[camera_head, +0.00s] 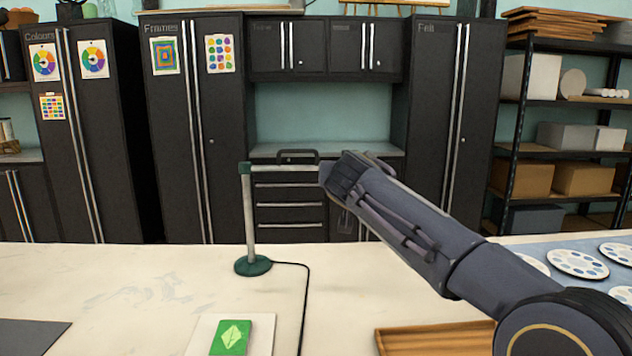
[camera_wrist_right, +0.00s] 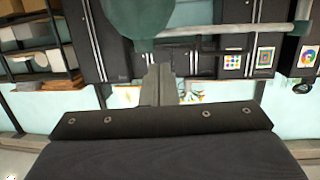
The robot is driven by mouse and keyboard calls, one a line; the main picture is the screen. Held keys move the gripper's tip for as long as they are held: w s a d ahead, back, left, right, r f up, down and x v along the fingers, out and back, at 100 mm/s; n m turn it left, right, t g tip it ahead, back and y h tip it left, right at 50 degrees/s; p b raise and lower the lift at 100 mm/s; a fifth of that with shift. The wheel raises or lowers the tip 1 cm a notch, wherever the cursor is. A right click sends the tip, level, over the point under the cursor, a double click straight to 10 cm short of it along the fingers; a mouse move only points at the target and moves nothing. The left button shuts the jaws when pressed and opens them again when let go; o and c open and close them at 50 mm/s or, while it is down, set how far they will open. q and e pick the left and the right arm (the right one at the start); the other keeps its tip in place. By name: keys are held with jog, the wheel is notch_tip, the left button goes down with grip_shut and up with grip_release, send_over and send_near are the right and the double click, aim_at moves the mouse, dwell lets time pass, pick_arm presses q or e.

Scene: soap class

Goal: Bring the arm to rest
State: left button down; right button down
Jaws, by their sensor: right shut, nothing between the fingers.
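My right arm reaches in from the lower right of the head view, its dark wrist raised over the table. The right gripper's fingers are hidden there. In the right wrist view, which is upside down, the right gripper (camera_wrist_right: 160,85) has its two grey fingers together, with nothing between them. A lamp-like stand (camera_head: 250,215) with a green base and pale post stands on the table. Its horizontal bar (camera_head: 285,168) runs behind my wrist. The right wrist view shows its green head (camera_wrist_right: 137,22) close to the fingers; I cannot tell if they touch. My left gripper is not in view.
A green leaf-marked box (camera_head: 231,337) lies on a white tile (camera_head: 262,338) at the front. A wooden tray (camera_head: 390,342), a dark mat (camera_head: 30,336) and paint palettes (camera_head: 577,263) are on the table (camera_head: 120,275). A black cord (camera_head: 306,310) runs forward. Cabinets (camera_head: 450,120) stand behind.

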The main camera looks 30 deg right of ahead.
jog(key=shift+s+a, duration=0.1)
jog(key=shift+s, duration=0.05)
jog(key=s+a+f+n+g+y+p, duration=0.1)
jog(key=s+a+f+g+y+p, duration=0.25)
jog(key=s+f, duration=0.55)
jog(key=s+a+f+n+g+y+p, duration=0.15)
jog(key=s+a+f+y, duration=0.25)
jog(key=s+f, duration=0.55)
jog(key=s+a+f+n+g+y+p, duration=0.1)
jog(key=s+a+f+y, duration=0.1)
jog(key=s+a, duration=0.4)
jog(key=s+a+f+n+g+y+p, duration=0.1)
jog(key=s+a+f, duration=0.4)
jog(key=s, duration=0.5)
jog(key=shift+a+g+y, duration=0.4)
jog(key=shift+a+y, duration=0.2)
jog(key=shift+y, duration=0.25)
